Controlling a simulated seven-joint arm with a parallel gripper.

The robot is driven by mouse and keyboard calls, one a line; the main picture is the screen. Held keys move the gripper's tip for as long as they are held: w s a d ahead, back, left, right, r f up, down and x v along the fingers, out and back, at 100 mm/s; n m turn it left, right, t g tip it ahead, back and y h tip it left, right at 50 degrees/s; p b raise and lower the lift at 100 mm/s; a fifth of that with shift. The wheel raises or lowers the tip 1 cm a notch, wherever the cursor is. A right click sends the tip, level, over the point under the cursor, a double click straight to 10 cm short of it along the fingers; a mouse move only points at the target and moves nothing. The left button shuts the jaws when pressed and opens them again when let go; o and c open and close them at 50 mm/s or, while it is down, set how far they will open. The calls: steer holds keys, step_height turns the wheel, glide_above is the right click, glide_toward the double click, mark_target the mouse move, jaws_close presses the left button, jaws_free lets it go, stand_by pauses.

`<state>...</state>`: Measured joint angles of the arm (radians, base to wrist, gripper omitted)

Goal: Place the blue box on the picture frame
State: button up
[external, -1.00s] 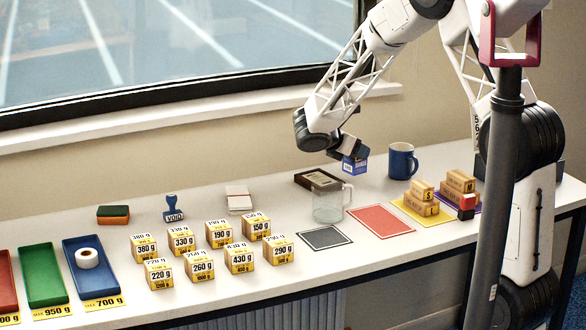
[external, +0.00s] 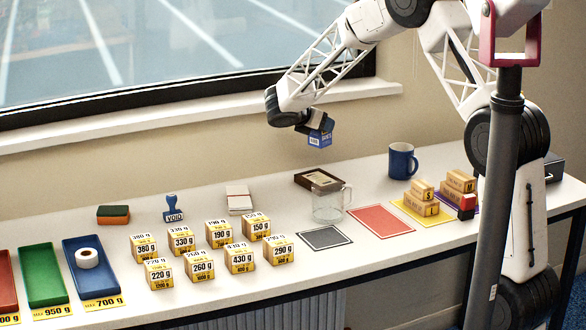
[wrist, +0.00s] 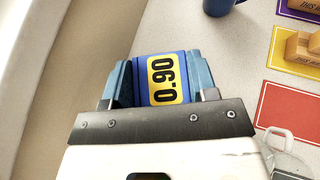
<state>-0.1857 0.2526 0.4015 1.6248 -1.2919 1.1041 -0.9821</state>
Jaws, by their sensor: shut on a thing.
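My gripper (external: 317,127) is shut on the blue box (external: 319,138) and holds it in the air above the back of the table. In the wrist view the blue box (wrist: 166,78) shows a yellow label reading 0.90 between the two fingers. The picture frame (external: 307,178), dark brown with a pale inside, lies flat on the table below the gripper, towards the wall. The glass mug partly covers its front right. The picture frame does not show in the wrist view.
A clear glass mug (external: 327,205) stands right in front of the picture frame. A blue mug (external: 402,161) is to the right. A black mat (external: 324,238) and a red mat (external: 380,220) lie in front. White cards (external: 239,200) and several yellow weight boxes (external: 240,258) are to the left.

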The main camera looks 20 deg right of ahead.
mark_target(314, 141)
steer(key=shift+f, duration=3.1)
steer(key=shift+f, duration=1.9)
steer(key=shift+f, duration=0.1)
steer(key=o, duration=0.9)
steer(key=shift+a+r, duration=0.15)
steer(key=shift+r, duration=0.05)
steer(key=v, duration=1.1)
steer(key=shift+s+a+r, duration=0.15)
steer(key=shift+a, duration=0.15)
